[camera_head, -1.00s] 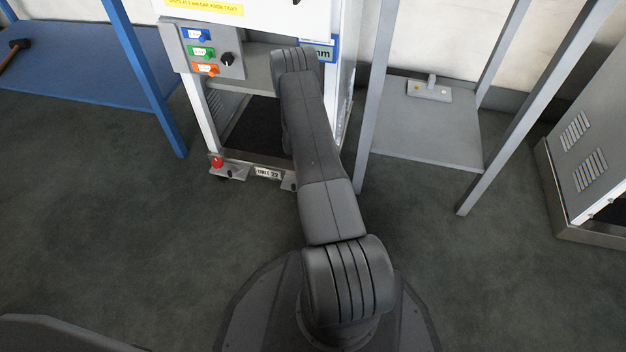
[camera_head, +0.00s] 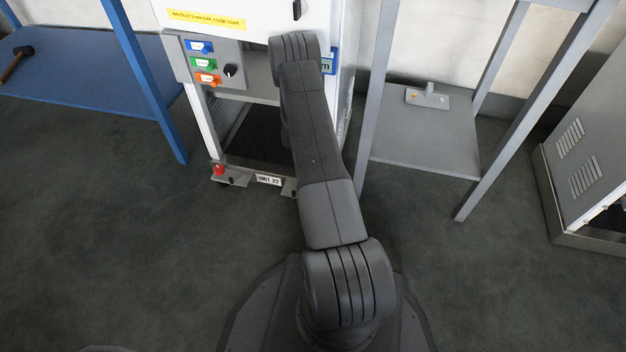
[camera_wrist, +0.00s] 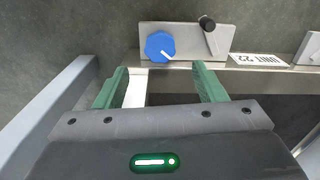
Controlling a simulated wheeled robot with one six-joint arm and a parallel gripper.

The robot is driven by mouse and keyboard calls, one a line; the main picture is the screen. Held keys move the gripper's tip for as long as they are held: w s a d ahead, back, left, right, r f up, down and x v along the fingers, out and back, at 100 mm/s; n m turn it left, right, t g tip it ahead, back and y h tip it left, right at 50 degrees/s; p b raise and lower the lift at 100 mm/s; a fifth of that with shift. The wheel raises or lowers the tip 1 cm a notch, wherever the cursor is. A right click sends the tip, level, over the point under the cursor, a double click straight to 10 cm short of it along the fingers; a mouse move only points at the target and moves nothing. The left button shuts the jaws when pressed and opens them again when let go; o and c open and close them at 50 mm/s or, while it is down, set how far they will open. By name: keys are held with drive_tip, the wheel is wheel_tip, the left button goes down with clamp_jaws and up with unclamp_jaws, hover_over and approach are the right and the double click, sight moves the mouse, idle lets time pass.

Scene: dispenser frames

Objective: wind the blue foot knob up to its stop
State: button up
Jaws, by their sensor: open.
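The blue foot knob (camera_wrist: 160,47) shows in the wrist view, on a grey metal foot plate (camera_wrist: 217,38) at the base of the unit. It has a white pointer line toward the lower right. My gripper (camera_wrist: 163,78) is open, its two green fingers apart below the knob in the picture. The fingers do not touch the knob, and nothing is between them but the frame edge behind. In the head view my arm hides the blue knob and my gripper. A red knob (camera_head: 219,170) shows at the unit's front left foot.
A black-tipped lever (camera_wrist: 208,24) stands beside the blue knob. A label reading UNIT 22 (camera_head: 268,180) is on the lower rail. A grey stand (camera_head: 425,130) is to the right, a blue table (camera_head: 85,75) to the left. The floor in front is clear.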

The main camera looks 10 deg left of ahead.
wheel_tip(320, 180, up, 6)
drive_tip(key=p, duration=0.1)
drive_tip(key=shift+r+p, duration=0.25)
drive_tip(key=shift+p, duration=0.05)
drive_tip(key=shift+f, duration=0.1)
wheel_tip(320, 180, down, 14)
drive_tip(key=b, duration=0.5)
drive_tip(key=shift+r, duration=0.25)
drive_tip(key=shift+r, duration=0.1)
